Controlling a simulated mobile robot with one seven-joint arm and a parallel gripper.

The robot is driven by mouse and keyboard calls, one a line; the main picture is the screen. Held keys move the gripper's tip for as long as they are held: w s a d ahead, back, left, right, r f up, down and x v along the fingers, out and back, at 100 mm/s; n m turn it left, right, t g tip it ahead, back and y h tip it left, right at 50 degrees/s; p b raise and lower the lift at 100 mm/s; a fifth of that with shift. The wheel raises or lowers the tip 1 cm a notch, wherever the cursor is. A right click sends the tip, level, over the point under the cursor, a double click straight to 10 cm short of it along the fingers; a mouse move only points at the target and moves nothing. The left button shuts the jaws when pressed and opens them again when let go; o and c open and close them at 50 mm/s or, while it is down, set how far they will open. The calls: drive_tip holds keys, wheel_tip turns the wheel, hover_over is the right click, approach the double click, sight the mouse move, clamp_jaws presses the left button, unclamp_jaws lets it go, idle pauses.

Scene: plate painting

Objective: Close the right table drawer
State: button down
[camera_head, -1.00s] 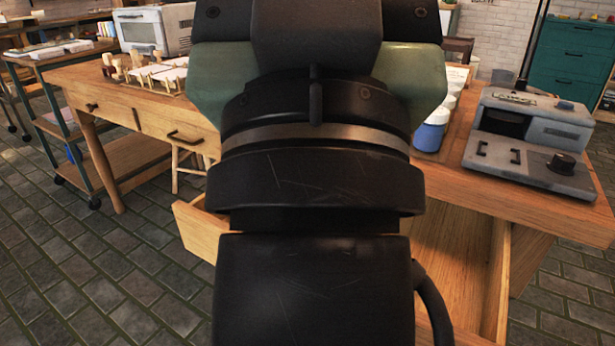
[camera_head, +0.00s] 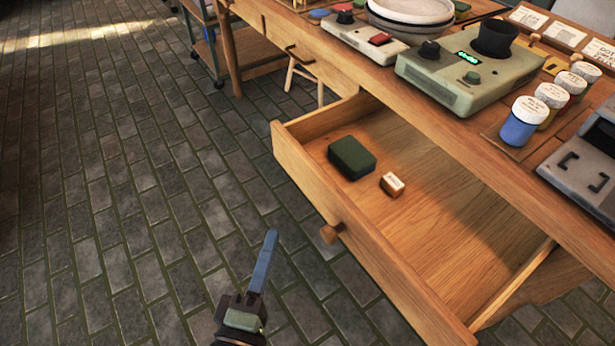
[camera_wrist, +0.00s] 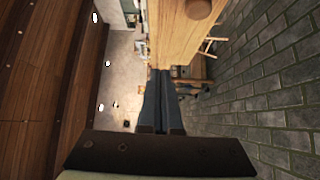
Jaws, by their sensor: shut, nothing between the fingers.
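The right table drawer (camera_head: 375,258) is pulled out of the wooden table (camera_head: 420,115) in the head view. Its front panel carries a round wooden knob (camera_head: 331,233). A dark green box (camera_head: 351,157) and a small brown and white block (camera_head: 391,184) lie inside it. My gripper (camera_head: 268,240) is shut and empty, in front of the drawer and apart from it, to the left of and below the knob. In the wrist view my gripper's blue fingers (camera_wrist: 161,80) are together, and the knob (camera_wrist: 198,9) shows at the top.
On the tabletop are a scale-like device (camera_head: 458,83), several paint jars such as the blue one (camera_head: 522,122), a stack of plates (camera_head: 410,12) and a grey machine (camera_head: 590,165). The tiled floor (camera_head: 120,200) left of the drawer is clear.

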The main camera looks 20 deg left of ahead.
drive_tip(key=p, duration=0.2)
approach(308, 171)
drive_tip(key=w+a, duration=0.2)
drive_tip(key=a, duration=0.1)
drive_tip(key=w+d, duration=0.2)
drive_tip(key=w, duration=0.1)
drive_tip(key=shift+r+p, duration=0.25)
drive_tip(key=shift+p, duration=0.05)
drive_tip(key=shift+w+d+f, duration=0.1)
drive_tip(key=shift+w+d, duration=0.2)
drive_tip(key=shift+w, duration=0.05)
